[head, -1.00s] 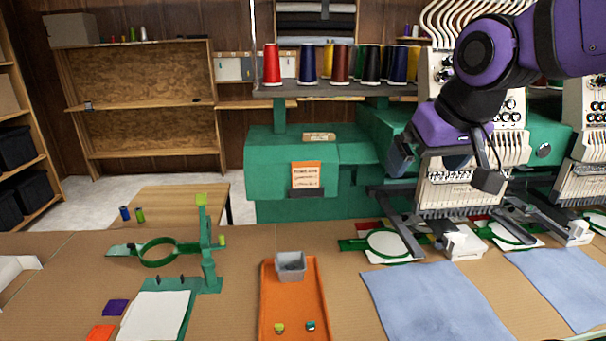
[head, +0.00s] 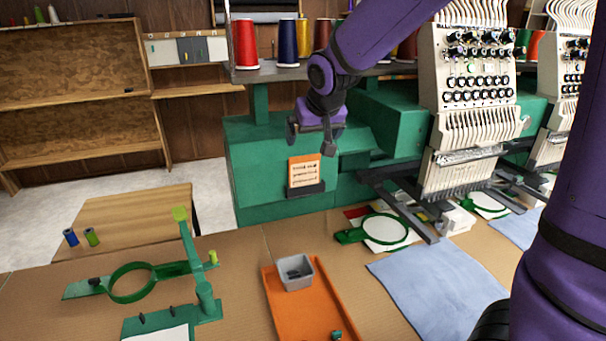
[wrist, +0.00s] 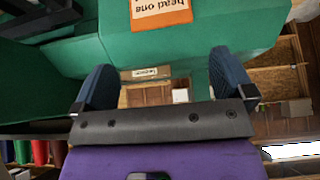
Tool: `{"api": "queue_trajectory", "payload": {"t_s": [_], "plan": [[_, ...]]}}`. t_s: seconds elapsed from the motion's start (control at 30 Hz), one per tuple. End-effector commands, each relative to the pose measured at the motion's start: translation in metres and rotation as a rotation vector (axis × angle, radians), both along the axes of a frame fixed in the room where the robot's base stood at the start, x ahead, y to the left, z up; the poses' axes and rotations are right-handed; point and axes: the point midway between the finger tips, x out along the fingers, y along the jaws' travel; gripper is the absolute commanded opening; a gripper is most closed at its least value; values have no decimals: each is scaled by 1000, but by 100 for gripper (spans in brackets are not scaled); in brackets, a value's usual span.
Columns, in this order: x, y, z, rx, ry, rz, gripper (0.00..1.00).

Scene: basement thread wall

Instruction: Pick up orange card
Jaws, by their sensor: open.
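The orange card (head: 304,171) bears a pale panel with dark writing. It stands upright in a dark holder (head: 306,191) on the front of the green machine body (head: 262,165). My gripper (head: 311,143) is open and empty, just above the card in the head view and apart from it as far as I can tell. In the wrist view, the card (wrist: 160,10) appears upside down at the top edge, cut off, beyond the gap between my open fingers (wrist: 162,75). The wrist view hides the card's holder.
An orange tray (head: 318,310) with a grey bin (head: 295,272) lies on the table below. A green hoop stand (head: 190,250) rises at left. The embroidery head (head: 468,100) stands right of my gripper, and thread cones (head: 245,45) stand on the rack behind.

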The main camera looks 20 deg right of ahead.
Motion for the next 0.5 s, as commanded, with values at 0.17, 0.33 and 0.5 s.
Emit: {"api": "queue_trajectory", "payload": {"t_s": [0.17,0.33,0.5], "plan": [[12,0,-20,-1,2,0,100],[16,0,-26,-1,0,1,100],[25,1,-42,-1,3,0,100]]}}
